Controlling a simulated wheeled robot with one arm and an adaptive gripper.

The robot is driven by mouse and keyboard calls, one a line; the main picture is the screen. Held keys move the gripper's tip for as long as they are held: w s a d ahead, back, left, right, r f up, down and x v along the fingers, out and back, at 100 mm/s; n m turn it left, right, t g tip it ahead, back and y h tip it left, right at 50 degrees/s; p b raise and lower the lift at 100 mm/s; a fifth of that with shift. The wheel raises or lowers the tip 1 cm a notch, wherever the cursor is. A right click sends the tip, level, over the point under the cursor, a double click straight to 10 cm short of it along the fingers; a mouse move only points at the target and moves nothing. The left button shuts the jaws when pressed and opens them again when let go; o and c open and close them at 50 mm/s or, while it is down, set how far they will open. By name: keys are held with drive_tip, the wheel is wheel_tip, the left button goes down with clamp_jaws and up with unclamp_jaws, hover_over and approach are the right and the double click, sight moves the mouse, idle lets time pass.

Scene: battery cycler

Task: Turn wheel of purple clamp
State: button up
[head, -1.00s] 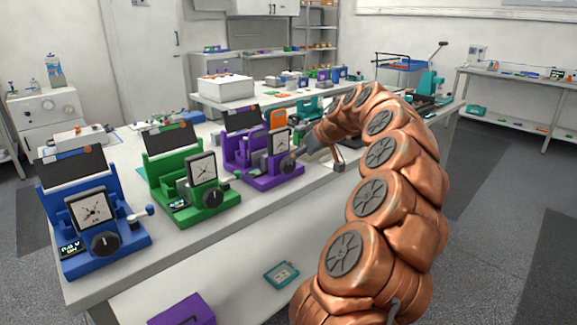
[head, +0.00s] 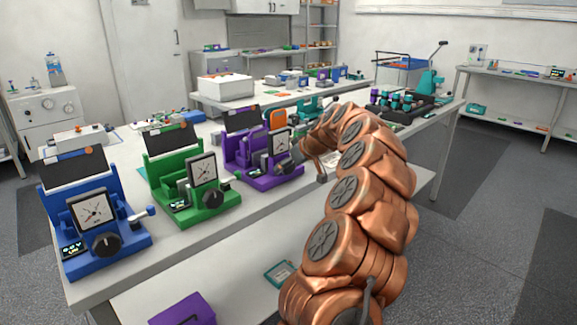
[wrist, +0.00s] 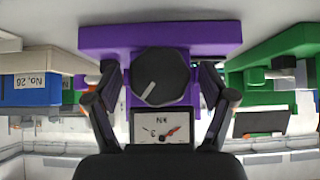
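The purple clamp (head: 264,182) stands on the white bench, at the right end of a row of three clamps. It has a white dial and a black wheel on its front; in the head view the wheel is mostly hidden by my gripper. In the wrist view, which appears upside down, the black wheel (wrist: 160,77) with a pale pointer line is centred in front of the purple body (wrist: 160,38). My gripper (wrist: 160,82) is open, one finger on each side of the wheel, with visible gaps. The dial (wrist: 161,130) shows a red needle.
The green clamp (head: 176,194) and the blue clamp (head: 124,258) stand to the left on the same bench. A purple box (head: 183,309) and a teal item (head: 279,274) lie on the lower shelf. A rack of dark and teal pieces (head: 400,101) stands at right.

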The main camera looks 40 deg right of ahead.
drive_tip(key=c, duration=1.1)
drive_tip(key=shift+d+y, duration=0.1)
drive_tip(key=shift+y, duration=0.2)
drive_tip(key=shift+m+y, duration=0.5)
drive_tip(key=shift+d+m+y+p, duration=0.15)
drive_tip(key=shift+m+y+p, duration=0.35)
drive_tip(key=shift+y+p, duration=0.55)
drive_tip(key=shift+m+t+y+p, duration=0.3)
drive_tip(key=shift+m+y+p, duration=0.2)
drive_tip(key=shift+y+p, duration=0.7)
drive_tip(key=shift+f+p, duration=0.15)
drive_tip(key=shift+p, duration=0.3)
drive_tip(key=shift+c, duration=0.2)
